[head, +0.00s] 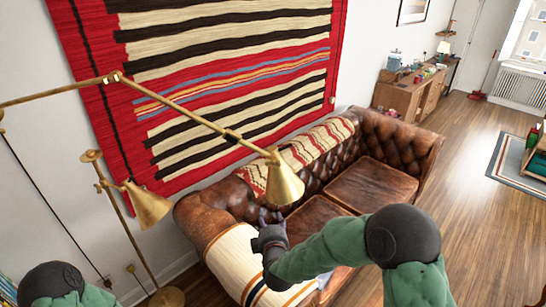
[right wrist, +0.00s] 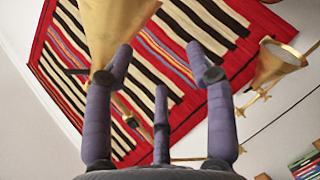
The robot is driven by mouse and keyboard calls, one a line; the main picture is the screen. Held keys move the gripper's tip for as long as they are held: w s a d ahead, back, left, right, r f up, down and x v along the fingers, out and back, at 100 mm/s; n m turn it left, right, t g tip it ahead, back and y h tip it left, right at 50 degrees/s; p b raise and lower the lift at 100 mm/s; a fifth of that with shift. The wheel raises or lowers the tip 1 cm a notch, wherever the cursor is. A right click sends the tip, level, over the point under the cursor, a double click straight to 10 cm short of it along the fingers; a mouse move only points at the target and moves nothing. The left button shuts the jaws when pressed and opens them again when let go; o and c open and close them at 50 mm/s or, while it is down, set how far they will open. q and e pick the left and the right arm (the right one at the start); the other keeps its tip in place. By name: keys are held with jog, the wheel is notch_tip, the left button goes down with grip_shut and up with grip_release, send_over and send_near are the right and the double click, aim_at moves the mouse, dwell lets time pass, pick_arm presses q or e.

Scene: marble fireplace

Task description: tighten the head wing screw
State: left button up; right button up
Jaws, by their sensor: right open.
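A brass lamp head (head: 284,182) hangs at the end of a long jointed brass arm (head: 185,110) in the head view. A small joint (head: 272,154) tops the head; I cannot make out a wing screw there. My right gripper (head: 272,222) is just below the lamp head, pointing up. In the right wrist view its purple fingers (right wrist: 160,68) are spread with nothing between them. A brass cone (right wrist: 112,28) overlaps the upper left finger there; I cannot tell whether they touch. My left gripper is out of view; only part of that arm shows at bottom left.
A second brass lamp (head: 147,205) stands at left, and its cone shows at right in the wrist view (right wrist: 278,65). A leather sofa (head: 372,185) is behind my right arm. A striped rug (head: 215,70) hangs on the wall.

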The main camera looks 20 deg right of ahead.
aim_at(273, 164)
notch_tip(273, 164, up, 14)
jog(key=d+f+n+t+h+p, duration=0.1)
jog(key=n+t+h+p, duration=0.1)
jog(key=x, duration=0.3)
jog(key=p+x, duration=0.1)
jog(key=x, duration=0.3)
jog(key=r+x, duration=0.1)
jog(key=x, duration=0.3)
jog(key=shift+w+d, duration=0.1)
jog(key=shift+d, duration=0.2)
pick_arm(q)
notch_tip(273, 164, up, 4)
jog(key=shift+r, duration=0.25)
pick_arm(e)
grip_shut()
